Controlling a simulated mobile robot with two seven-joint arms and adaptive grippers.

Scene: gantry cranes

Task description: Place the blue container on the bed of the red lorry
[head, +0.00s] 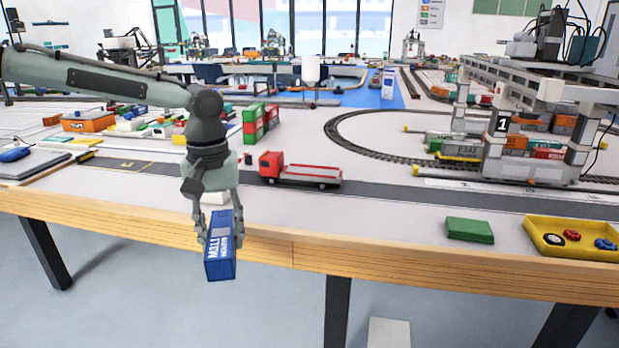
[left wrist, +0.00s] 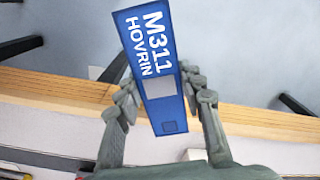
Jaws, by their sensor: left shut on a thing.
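The blue container (head: 220,258) has white lettering and hangs tilted in my left gripper (head: 220,238), in front of the table's front edge. In the left wrist view the blue container (left wrist: 152,50) sits between the two fingers of my left gripper (left wrist: 160,95), which is shut on it. The red lorry (head: 300,171) stands on the grey road strip, right of and beyond my left gripper. Its cab is at the left and its red-edged bed looks empty. My right gripper is not in view.
Red and green containers (head: 260,122) are stacked behind the lorry. A gantry crane (head: 530,120) stands over tracks at the right. A green block (head: 470,229) and a yellow tray (head: 570,238) lie near the front edge.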

